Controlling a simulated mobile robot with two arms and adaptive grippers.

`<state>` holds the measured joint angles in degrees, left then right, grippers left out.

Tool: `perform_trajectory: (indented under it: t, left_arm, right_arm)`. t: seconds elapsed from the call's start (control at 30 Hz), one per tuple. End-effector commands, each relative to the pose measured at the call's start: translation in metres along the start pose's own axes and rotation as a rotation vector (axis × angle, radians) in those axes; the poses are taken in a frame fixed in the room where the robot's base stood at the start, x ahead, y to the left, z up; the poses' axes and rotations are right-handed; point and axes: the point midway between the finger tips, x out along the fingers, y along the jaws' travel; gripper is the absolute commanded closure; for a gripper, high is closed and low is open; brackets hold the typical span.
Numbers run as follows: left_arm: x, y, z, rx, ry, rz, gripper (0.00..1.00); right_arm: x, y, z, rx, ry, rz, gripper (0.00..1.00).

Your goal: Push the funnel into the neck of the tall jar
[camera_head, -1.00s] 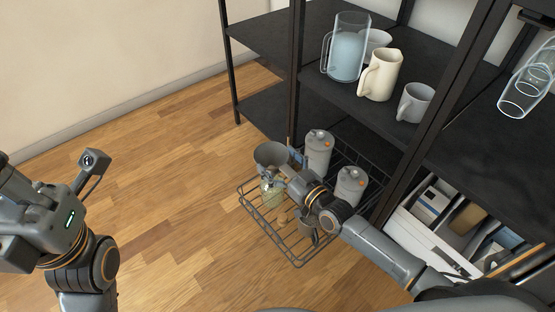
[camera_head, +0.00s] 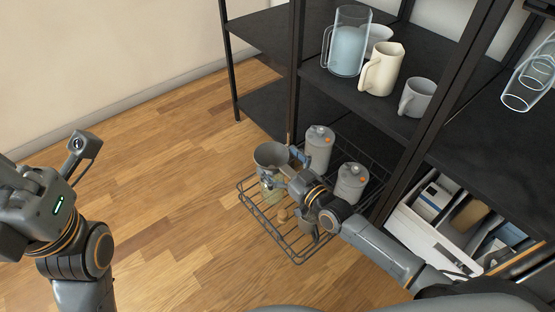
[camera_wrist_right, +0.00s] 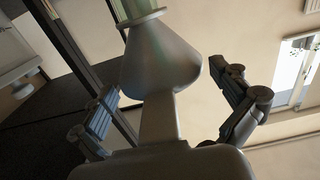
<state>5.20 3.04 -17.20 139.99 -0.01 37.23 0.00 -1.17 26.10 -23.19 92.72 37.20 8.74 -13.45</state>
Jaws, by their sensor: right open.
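The grey funnel (camera_head: 270,154) stands with its wide mouth up on the clear tall jar (camera_head: 271,190) in the wire basket. The right wrist view shows the funnel's cone (camera_wrist_right: 160,58) narrowing to the rim of the jar neck (camera_wrist_right: 142,14); how deep the stem sits is unclear. My right gripper (camera_head: 287,172) is close beside the funnel and partly hides the jar. In the wrist view its two fingers (camera_wrist_right: 168,98) are spread apart, one on each side of the funnel. My left gripper (camera_head: 72,165) is far off at the left, over the floor.
The black shelf (camera_head: 310,85) above carries a glass pitcher (camera_head: 346,45), a cream jug (camera_head: 383,70) and a grey mug (camera_head: 417,98). Dark uprights stand near my right arm. The floor at left is clear.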

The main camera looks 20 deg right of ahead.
Motion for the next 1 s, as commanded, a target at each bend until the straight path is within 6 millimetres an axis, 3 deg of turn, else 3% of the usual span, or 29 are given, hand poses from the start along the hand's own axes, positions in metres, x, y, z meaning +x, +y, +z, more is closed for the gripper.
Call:
perform_trajectory:
  t: [0.27,0.7,1.0]
  left_arm:
    - [-0.002,0.000,0.002,0.001,-0.008,0.005,1.00]
    - [-0.002,0.000,0.001,0.000,-0.007,0.004,1.00]
    - [-0.002,0.000,0.001,0.000,-0.007,0.004,1.00]
  right_arm:
    - [-0.014,0.000,0.002,0.000,-0.004,0.000,0.00]
    - [-0.099,0.000,0.002,0.000,-0.004,-0.001,0.00]
    - [-0.120,0.000,0.000,-0.001,-0.001,0.000,0.00]
